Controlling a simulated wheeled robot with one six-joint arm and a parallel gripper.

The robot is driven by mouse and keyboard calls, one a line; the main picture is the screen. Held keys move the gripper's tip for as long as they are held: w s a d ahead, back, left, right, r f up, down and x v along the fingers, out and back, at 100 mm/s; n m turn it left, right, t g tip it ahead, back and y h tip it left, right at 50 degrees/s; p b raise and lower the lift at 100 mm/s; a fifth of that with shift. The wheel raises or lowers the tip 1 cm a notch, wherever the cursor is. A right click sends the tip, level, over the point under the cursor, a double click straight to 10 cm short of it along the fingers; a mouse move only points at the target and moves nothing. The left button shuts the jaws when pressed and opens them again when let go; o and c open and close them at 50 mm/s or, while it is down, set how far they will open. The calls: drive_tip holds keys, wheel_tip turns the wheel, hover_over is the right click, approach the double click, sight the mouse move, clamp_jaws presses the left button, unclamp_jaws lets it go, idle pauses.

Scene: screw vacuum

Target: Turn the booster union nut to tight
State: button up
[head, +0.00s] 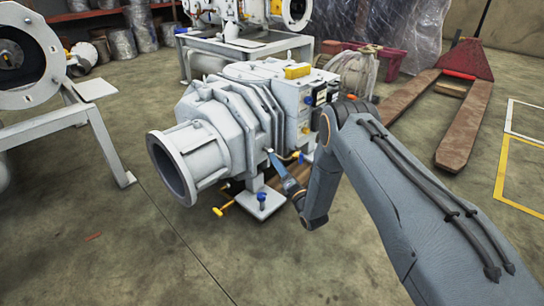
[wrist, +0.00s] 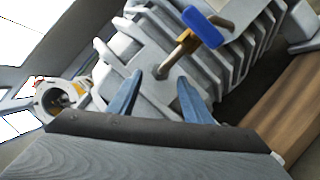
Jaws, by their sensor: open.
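The white ribbed booster pump (head: 222,125) stands on the floor in the middle of the head view. In the wrist view a brass-coloured rod (wrist: 176,53) rises from its casing, with a gold collar (wrist: 187,40) and a blue handle (wrist: 203,27) at the upper end. I cannot tell for sure which part is the union nut. My gripper (wrist: 160,76) is open, its two blue fingers on either side of the rod's lower end. Whether they touch it I cannot tell. In the head view my gripper (head: 270,153) is low beside the pump's casing, partly side-on.
A blue-topped fitting (head: 261,198) and a yellow handle (head: 223,209) are by the pump's foot. A red pallet jack (head: 468,110) stands behind at right. A white stand (head: 98,130) is at left.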

drive_tip(key=b+x, duration=0.2)
drive_tip(key=x, duration=0.3)
drive_tip(key=shift+f, duration=0.1)
drive_tip(key=shift+w+a, duration=0.25)
drive_tip(key=shift+w, duration=0.2)
drive_tip(key=c, duration=1.1)
